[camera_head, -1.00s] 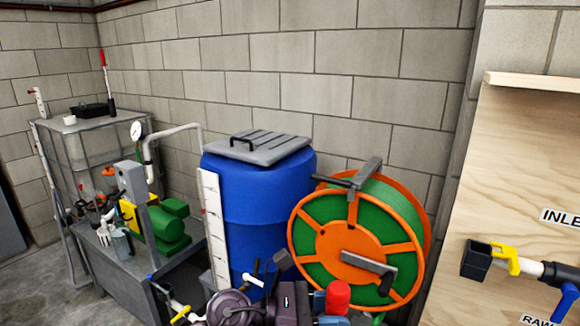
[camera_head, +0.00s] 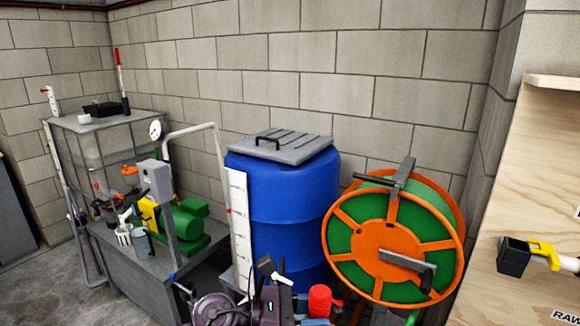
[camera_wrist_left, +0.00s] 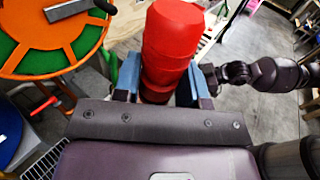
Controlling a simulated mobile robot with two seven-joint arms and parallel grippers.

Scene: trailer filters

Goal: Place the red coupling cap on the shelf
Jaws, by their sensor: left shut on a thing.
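The red coupling cap (camera_head: 320,300) is at the bottom of the head view, in front of the reel. It also shows large and upright in the left wrist view (camera_wrist_left: 172,42). My left gripper (camera_wrist_left: 160,88) is shut on it, with a blue-padded finger on each side of its narrower lower part. A wooden shelf ledge (camera_head: 557,82) juts from the plywood panel at the upper right, apart from the cap. My right gripper is not recognisable in either view.
An orange and green hose reel (camera_head: 385,250) stands behind the cap. A blue barrel (camera_head: 290,205) is left of it. A yellow-handled valve (camera_head: 540,252) sticks out from the plywood panel (camera_head: 545,160). A pump bench (camera_head: 130,265) stands at the left.

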